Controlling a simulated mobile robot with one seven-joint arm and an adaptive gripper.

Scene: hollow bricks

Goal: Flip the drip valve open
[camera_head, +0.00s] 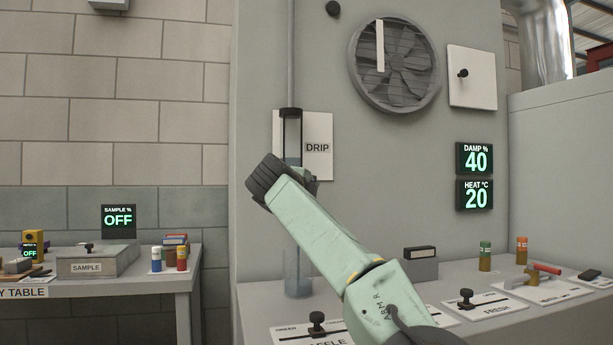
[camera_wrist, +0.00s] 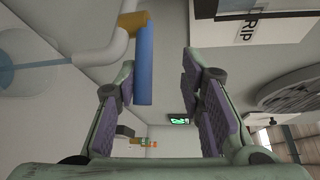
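The drip valve shows in the wrist view as a blue lever (camera_wrist: 145,65) on a brass-coloured fitting (camera_wrist: 133,20), joined to a pale pipe (camera_wrist: 107,52). The lever lies lengthwise in the gap between my fingers, closer to the left finger; I cannot tell whether it touches. My gripper (camera_wrist: 160,68) is open, with the two purple-padded fingers well apart. In the head view my gripper (camera_head: 266,178) is in front of the pipe below the clear tube (camera_head: 291,135), beside the DRIP sign (camera_head: 318,147), and hides the valve. The sign also shows in the wrist view (camera_wrist: 250,22).
A clear vessel (camera_head: 298,275) stands below my gripper on the bench (camera_head: 262,300). A red-handled valve (camera_head: 541,270), bottles (camera_head: 485,257) and black-knobbed plates are further right. A fan (camera_head: 395,64) and DAMP 40 (camera_head: 475,158) and HEAT 20 (camera_head: 475,194) displays are on the wall.

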